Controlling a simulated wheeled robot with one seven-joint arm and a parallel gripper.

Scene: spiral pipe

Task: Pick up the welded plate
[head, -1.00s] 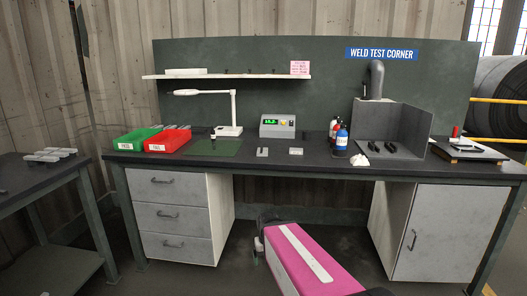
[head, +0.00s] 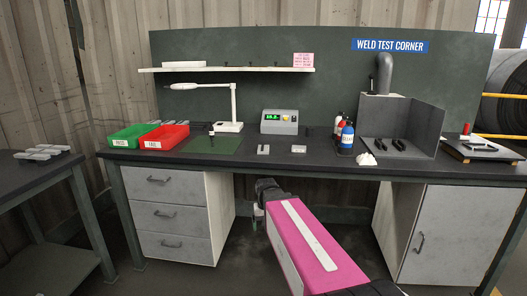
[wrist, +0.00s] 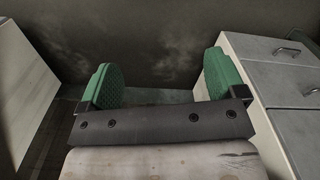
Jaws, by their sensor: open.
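Two small grey metal pieces lie on the dark workbench top (head: 330,164): a notched one (head: 263,150) and a plain-looking one (head: 299,151) to its right. Several more grey plates (head: 42,153) lie on the left side table. I cannot tell which piece is the welded plate; welds are too small to see. My gripper is open and empty, its green fingers wide apart in the wrist view (wrist: 161,78). It is below the bench top, in the gap between the drawers and the cabinet, and mostly hidden in the head view behind my pink arm.
The bench's front edge lies above my gripper. A green bin (head: 128,137) and a red bin (head: 165,136) stand left, with a lamp (head: 230,126) and a grey meter (head: 279,121) behind. Bottles (head: 347,136) and a grey booth (head: 405,128) stand right.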

